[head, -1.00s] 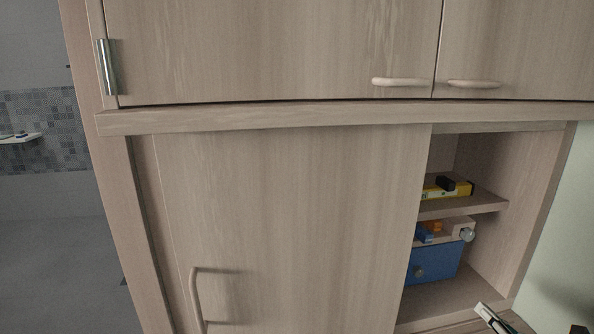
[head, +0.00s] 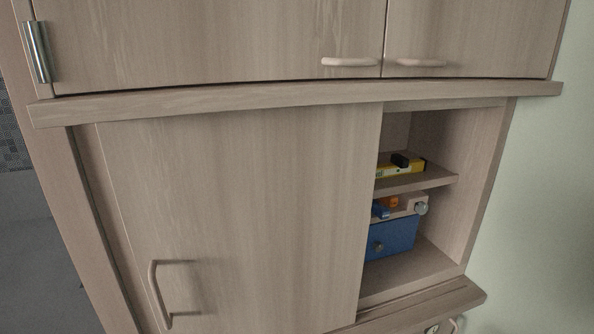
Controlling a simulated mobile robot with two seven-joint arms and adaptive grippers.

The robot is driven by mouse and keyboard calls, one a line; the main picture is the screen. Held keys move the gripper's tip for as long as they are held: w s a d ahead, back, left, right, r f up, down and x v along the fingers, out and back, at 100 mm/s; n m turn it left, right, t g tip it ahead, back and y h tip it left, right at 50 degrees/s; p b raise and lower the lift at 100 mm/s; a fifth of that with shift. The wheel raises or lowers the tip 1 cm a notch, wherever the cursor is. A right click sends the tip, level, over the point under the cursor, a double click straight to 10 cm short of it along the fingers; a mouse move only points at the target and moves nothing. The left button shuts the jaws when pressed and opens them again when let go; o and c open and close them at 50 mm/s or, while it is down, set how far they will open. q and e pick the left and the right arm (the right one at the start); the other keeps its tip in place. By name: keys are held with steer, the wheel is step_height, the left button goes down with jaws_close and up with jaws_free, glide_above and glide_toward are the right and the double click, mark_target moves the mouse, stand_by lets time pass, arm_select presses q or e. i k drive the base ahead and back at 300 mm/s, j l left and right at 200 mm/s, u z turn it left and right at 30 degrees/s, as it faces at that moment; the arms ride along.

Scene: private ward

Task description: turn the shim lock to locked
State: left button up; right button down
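I cannot make out for certain which thing is the shim lock. On the open right side of the cabinet, a small pale block (head: 408,203) with a round silvery knob (head: 421,208) on its right end sits above a blue box (head: 393,239). The blue box has a round knob (head: 376,246) on its front. No lock setting can be read at this size. Neither of my grippers can be identified in view.
A sliding door (head: 240,210) with a bow handle (head: 158,295) covers the cabinet's left part. A yellow level-like tool (head: 400,170) with a dark item (head: 408,160) lies on the upper shelf (head: 430,180). Small blue and orange pieces lie beside the block. Upper doors (head: 210,40) are shut.

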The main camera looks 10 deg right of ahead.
mark_target(421, 208)
steer(key=z, duration=1.25)
